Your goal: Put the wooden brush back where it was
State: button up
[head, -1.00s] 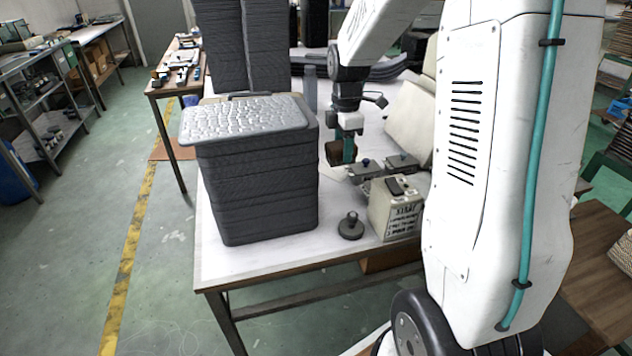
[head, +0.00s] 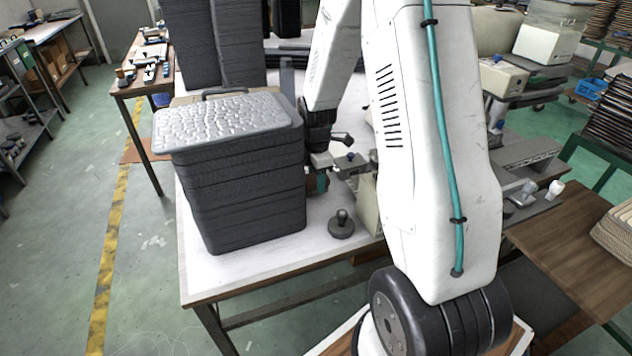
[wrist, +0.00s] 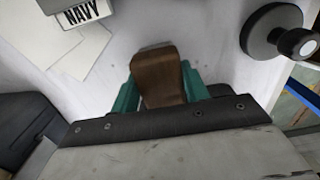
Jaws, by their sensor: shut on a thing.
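The wooden brush (wrist: 158,76) is a brown block between the teal fingers of my gripper (wrist: 158,92) in the wrist view. My gripper is shut on it, above the white table top (wrist: 110,65). In the head view my gripper (head: 320,184) is low, close by the right side of the grey tray stack (head: 245,195). The brush is mostly hidden there by the stack and gripper. I cannot tell whether the brush touches the table.
A dark round-based knob (head: 341,226) stands on the table in front of my gripper. A beige box (head: 368,207) stands to its right, partly behind my arm. Papers (wrist: 80,52) lie beside a box labelled NAVY (wrist: 82,12). Taller dark stacks (head: 238,45) stand behind.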

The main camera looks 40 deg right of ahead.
jog(key=shift+f, duration=0.7)
jog(key=shift+f, duration=0.1)
jog(key=o, duration=1)
jog(key=shift+o, duration=0.2)
notch_tip(320, 180, up, 12)
